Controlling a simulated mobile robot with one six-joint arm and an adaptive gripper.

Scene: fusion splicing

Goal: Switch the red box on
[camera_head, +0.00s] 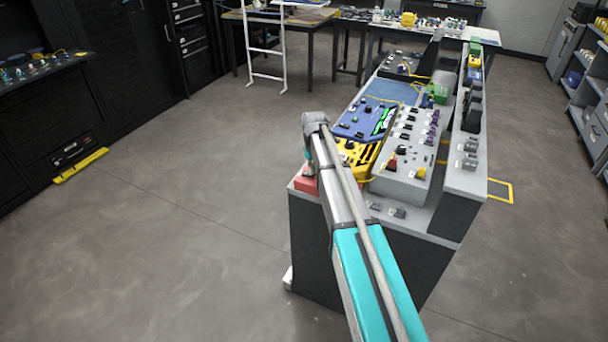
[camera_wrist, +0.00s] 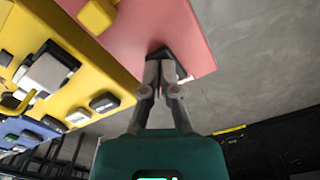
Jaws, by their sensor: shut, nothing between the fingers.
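The red box (camera_head: 306,185) sits at the near left corner of the workbench in the head view, partly hidden by my arm. In the wrist view its pinkish-red top (camera_wrist: 150,32) fills the upper middle. A small black switch (camera_wrist: 183,70) with a pale edge is on the red top near its corner. My gripper (camera_wrist: 160,60) is shut and empty, its fingertips over or against the black switch; whether they touch cannot be told. The fingertips hide part of the switch. In the head view my gripper (camera_head: 309,170) points down at the red box.
A yellow panel (camera_wrist: 60,30) with switches lies beside the red box, and a blue panel (camera_head: 355,125) beyond it. A grey sloped console (camera_head: 405,150) with several controls stands to the right. Open floor (camera_head: 180,220) lies left of the bench.

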